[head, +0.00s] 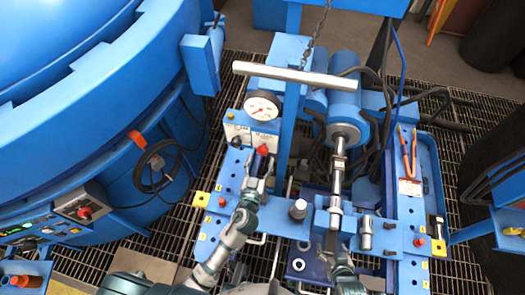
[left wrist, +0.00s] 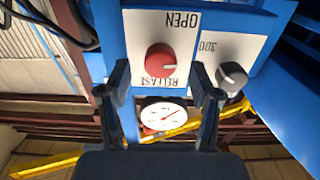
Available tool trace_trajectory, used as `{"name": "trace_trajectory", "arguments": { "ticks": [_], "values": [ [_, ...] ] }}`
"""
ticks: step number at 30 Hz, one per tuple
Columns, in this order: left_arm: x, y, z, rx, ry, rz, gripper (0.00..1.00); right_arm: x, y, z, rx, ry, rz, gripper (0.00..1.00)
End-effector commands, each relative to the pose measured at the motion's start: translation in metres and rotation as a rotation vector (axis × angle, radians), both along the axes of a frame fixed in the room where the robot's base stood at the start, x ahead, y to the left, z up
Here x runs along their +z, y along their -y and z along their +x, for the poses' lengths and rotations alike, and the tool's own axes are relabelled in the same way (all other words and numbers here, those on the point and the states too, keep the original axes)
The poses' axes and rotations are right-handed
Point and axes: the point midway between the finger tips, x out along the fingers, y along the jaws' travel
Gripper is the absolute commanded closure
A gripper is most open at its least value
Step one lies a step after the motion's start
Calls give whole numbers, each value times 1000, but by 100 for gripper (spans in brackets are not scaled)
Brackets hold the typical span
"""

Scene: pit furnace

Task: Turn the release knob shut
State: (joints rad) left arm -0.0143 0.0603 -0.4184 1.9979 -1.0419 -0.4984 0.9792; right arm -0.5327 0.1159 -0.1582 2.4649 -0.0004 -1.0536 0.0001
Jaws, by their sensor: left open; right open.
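The red release knob (left wrist: 160,60) sits on a white plate marked OPEN and RELEASE, whose lettering is upside down in the left wrist view. A pale mark shows on the knob's right side. My left gripper (left wrist: 160,72) is open, with one finger on each side of the knob; I cannot tell whether they touch it. In the head view the red knob (head: 263,149) shows just beyond my left gripper (head: 260,163). My right gripper (head: 333,243) is by the metal rod at the lower middle, partly hidden against the fittings.
A grey knob (left wrist: 232,75) marked 300 is close to the right finger. A pressure gauge (head: 262,107) stands behind the red knob. A blue post (head: 291,125) and a silver bar (head: 305,75) are nearby. The blue furnace (head: 90,120) fills the left side.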

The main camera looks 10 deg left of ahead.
Motion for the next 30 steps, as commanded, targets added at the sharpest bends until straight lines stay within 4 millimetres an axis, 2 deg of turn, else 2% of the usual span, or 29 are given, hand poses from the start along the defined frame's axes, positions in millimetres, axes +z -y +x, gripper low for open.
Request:
{"name": "trace_trajectory", "arguments": {
  "ticks": [3,7,18,19,20,26,30],
  "values": [
    [0,0,21,0,1,3,36,-1,1,-2,-1,-12,-3,27],
    [0,0,35,0,0,1,36,-1,1,-2,-1,-11,-3,27],
    [-1,0,42,1,-1,0,36,-2,1,-1,-1,-11,-3,27],
    [-1,0,42,1,-1,0,39,-2,1,-1,-1,-11,-3,27],
    [-1,0,42,1,-1,0,46,-2,1,-1,-1,-11,-3,27],
    [0,0,42,0,-1,0,96,-1,1,-1,-1,-11,-3,27],
    [0,0,42,0,-1,2,97,-1,1,-1,-1,-10,-3,27]
  ]
}}
